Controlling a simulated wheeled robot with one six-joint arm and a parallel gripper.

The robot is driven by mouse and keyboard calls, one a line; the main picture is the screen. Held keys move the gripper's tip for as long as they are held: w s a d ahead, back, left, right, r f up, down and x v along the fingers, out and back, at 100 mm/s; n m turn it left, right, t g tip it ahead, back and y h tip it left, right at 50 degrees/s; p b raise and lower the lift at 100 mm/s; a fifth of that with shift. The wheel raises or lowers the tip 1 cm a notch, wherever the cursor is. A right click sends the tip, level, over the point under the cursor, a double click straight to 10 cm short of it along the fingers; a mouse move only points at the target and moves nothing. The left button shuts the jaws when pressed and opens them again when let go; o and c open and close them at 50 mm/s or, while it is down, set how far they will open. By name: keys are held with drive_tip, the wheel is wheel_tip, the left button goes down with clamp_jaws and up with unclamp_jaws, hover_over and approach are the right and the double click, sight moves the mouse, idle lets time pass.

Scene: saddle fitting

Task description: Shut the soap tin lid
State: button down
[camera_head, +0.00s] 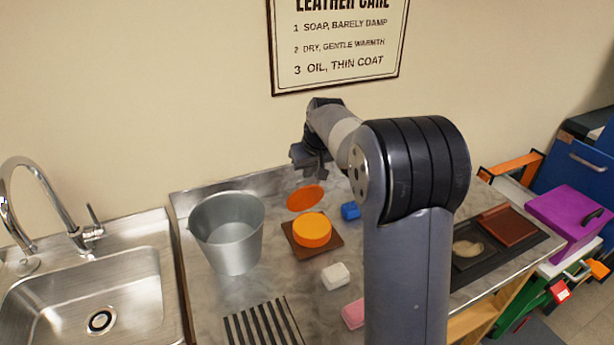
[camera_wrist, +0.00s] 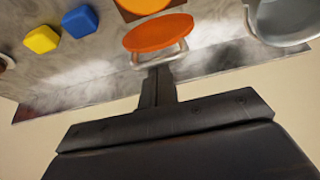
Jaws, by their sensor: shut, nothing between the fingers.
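The soap tin (camera_head: 312,231) is a round orange tin on a brown square board in the head view. Its round orange lid (camera_head: 305,197) stands open behind the body, tilted up. The lid (camera_wrist: 158,32) also shows in the wrist view, with a thin pale metal loop at its edge by my fingertips. Part of the tin body (camera_wrist: 143,5) shows at the top edge there. My gripper (camera_head: 308,166) is shut and empty, above and behind the lid in the head view. In the wrist view its fingers (camera_wrist: 157,85) point toward the lid; I cannot tell whether they touch it.
A metal bucket (camera_head: 229,232) stands left of the tin. A blue block (camera_head: 350,210) is to the right; a yellow block (camera_wrist: 41,39) shows in the wrist view. A white block (camera_head: 336,276), a pink block (camera_head: 354,314) and a slatted rack (camera_head: 262,323) lie nearer. The wall is close behind.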

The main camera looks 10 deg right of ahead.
drive_tip(key=s+d+f+t+y+b, duration=0.1)
drive_tip(key=s+f+t+b, duration=0.7)
drive_tip(key=b, duration=2.9)
drive_tip(key=s+d+f, duration=0.1)
drive_tip(key=s+f, duration=0.1)
drive_tip(key=s, duration=0.2)
drive_tip(key=shift+s+d+f+t+y, duration=0.25)
drive_tip(key=shift+s+f+t+y, duration=0.05)
drive_tip(key=shift+b, duration=0.3)
